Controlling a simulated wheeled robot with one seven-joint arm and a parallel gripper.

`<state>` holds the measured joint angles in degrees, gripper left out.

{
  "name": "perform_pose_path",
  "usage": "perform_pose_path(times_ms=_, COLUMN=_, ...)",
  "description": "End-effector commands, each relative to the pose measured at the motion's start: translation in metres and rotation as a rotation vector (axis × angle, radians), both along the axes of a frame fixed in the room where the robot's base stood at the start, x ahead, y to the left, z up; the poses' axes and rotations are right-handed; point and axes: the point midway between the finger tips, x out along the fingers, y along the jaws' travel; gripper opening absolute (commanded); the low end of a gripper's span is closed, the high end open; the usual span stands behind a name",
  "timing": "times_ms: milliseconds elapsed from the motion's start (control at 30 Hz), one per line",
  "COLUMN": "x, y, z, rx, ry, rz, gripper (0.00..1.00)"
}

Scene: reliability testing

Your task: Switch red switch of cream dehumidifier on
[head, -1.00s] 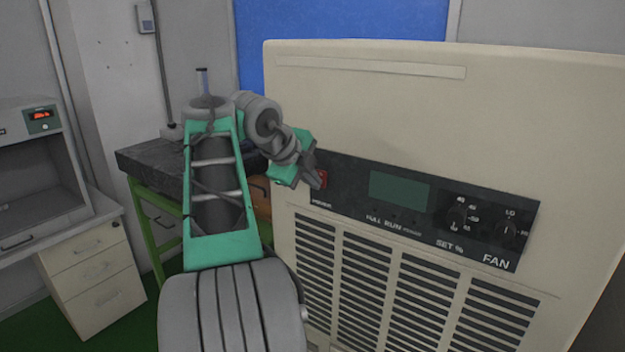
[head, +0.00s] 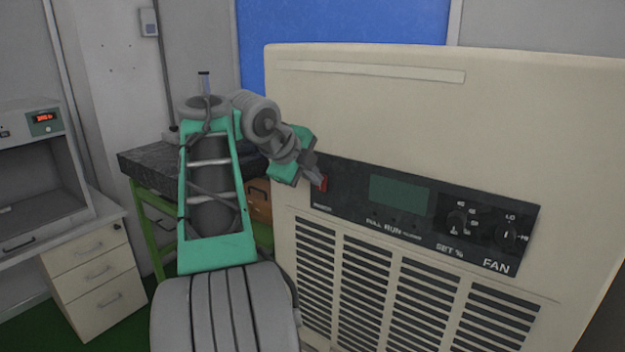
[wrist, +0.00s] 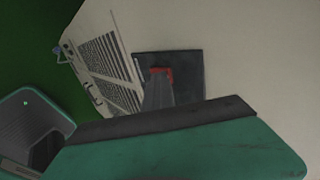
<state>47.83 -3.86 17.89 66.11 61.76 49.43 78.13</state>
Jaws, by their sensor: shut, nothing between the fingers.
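The cream dehumidifier (head: 400,110) fills the right of the head view, with a dark control panel (head: 350,205) across its front. The red switch (head: 323,184) is at the panel's left end, partly covered by my gripper. My gripper (head: 316,178) is shut and empty, its fingertips at the switch. In the wrist view the closed fingers (wrist: 158,92) point at the red switch (wrist: 165,71) and hide part of it. I cannot tell whether they touch it or which way the switch is set.
The panel also has a blank green display (head: 400,194) and dials (head: 508,235) at its right. A dark-topped bench (head: 150,162) with a green frame stands behind my arm. A drawer cabinet (head: 95,268) and a grey device (head: 40,160) are at left.

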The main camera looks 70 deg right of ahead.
Motion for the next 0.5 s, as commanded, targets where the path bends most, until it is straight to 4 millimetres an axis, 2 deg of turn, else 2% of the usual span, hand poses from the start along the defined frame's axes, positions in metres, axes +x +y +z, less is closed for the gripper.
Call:
perform_pose_path(times_ms=333, x=0.001, y=0.001, z=-0.001, rx=0.002, ry=0.002, rz=0.001, gripper=0.0)
perform_pose_path(times_ms=500, x=0.002, y=0.021, z=0.002, rx=0.001, ry=0.001, rz=0.001, gripper=0.0)
